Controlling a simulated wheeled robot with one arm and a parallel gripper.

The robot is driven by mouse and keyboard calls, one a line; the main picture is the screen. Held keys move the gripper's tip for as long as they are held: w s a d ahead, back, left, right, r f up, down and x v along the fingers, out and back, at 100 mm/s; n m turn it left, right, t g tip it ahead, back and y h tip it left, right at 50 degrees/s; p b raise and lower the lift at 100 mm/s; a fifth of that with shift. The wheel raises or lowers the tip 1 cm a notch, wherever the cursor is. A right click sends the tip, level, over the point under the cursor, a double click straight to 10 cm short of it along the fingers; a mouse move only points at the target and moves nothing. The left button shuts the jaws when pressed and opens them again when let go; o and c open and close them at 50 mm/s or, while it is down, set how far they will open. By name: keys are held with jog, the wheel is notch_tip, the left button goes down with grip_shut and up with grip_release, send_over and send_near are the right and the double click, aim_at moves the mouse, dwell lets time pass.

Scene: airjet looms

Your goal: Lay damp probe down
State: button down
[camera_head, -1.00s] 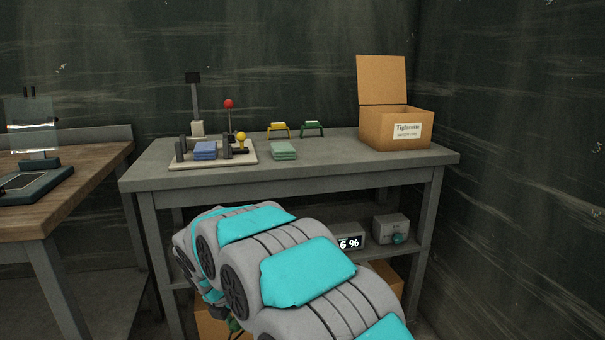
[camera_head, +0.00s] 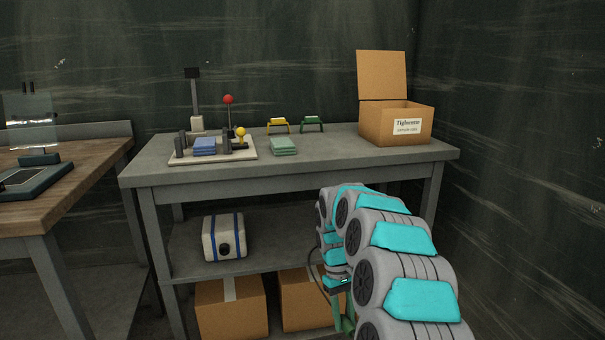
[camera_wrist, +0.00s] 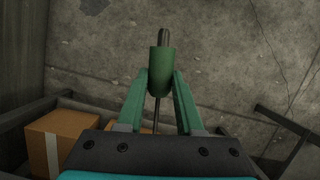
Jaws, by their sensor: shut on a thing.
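The damp probe (camera_wrist: 161,72) is a dark green cylinder with a grey metal tip; a thin dark rod or cable trails from its rear. My gripper (camera_wrist: 164,88) is shut on it, with a green finger on each side. In the wrist view the probe hangs clear over bare concrete floor, touching nothing else. In the head view my gripper (camera_head: 345,324) is low in front of the bench's shelves, partly hidden by my own arm, and the probe cannot be made out there.
A grey bench (camera_head: 300,168) carries a fixture board (camera_head: 245,158), yellow (camera_head: 278,122) and green (camera_head: 312,120) stands, a green pad (camera_head: 284,146) and an open carton (camera_head: 385,128). A strapped white bale (camera_head: 223,238) sits on the shelf above cartons (camera_head: 231,308). A wooden table (camera_head: 85,170) stands left.

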jog(key=d+m, duration=0.1)
jog(key=d+m+y, duration=0.1)
jog(key=d+m, duration=0.1)
jog(key=s+d+m, duration=0.1)
jog(key=shift+d+f+m, duration=0.2)
jog(key=shift+d+m, duration=0.1)
jog(key=shift+m, duration=0.1)
jog(key=shift+a, duration=0.15)
dwell(0.5)
jog(key=shift+w, duration=0.15)
dwell(0.5)
